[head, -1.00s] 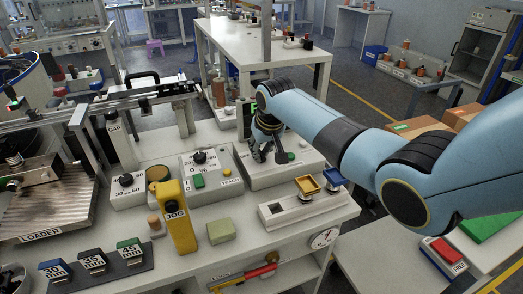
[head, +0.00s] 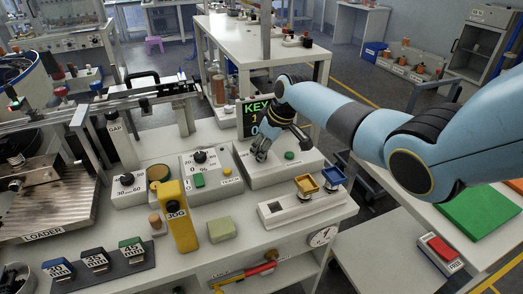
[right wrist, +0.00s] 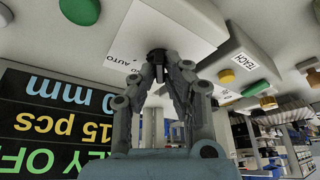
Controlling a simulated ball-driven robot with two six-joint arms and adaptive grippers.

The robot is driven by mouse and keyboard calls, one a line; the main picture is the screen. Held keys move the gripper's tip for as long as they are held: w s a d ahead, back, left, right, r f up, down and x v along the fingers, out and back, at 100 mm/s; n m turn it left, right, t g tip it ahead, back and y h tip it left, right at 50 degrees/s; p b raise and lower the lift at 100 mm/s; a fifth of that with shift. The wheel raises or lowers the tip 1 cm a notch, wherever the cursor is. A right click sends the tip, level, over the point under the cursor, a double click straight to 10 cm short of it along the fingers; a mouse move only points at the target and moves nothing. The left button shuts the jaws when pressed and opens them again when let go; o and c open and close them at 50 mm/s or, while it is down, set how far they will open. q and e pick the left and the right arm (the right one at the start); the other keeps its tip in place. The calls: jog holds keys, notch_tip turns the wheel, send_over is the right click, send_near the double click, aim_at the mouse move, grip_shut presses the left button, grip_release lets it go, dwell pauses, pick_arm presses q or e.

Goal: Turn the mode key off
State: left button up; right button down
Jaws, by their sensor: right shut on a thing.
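The mode key (right wrist: 157,56) is a small dark knob on a white control box (head: 262,178). An "AUTO" label is beside it in the right wrist view. My right gripper (right wrist: 160,72) is shut on the key, with its fingertips at the box face. In the head view my right gripper (head: 262,154) hides the key. The black display (head: 252,108) behind the box shows green "KEY" in the head view, partly covered by my arm. In the right wrist view the display (right wrist: 50,125) is upside down and reads "KEY OFF" with its edge cut off. My left gripper is not in view.
A green button (head: 289,155) is right of my gripper on the same box. A dial box (head: 207,180) labelled TEACH stands to the left. A yellow JOG pendant (head: 178,218) and a rack with yellow and blue pieces (head: 300,207) stand in front.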

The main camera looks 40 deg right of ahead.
jog(key=shift+n+y+b, duration=0.3)
jog(key=shift+n, duration=0.6)
jog(key=c, duration=1.4)
grip_release()
jog(key=v, duration=1.2)
jog(key=shift+w, duration=0.25)
jog(key=shift+r, duration=0.1)
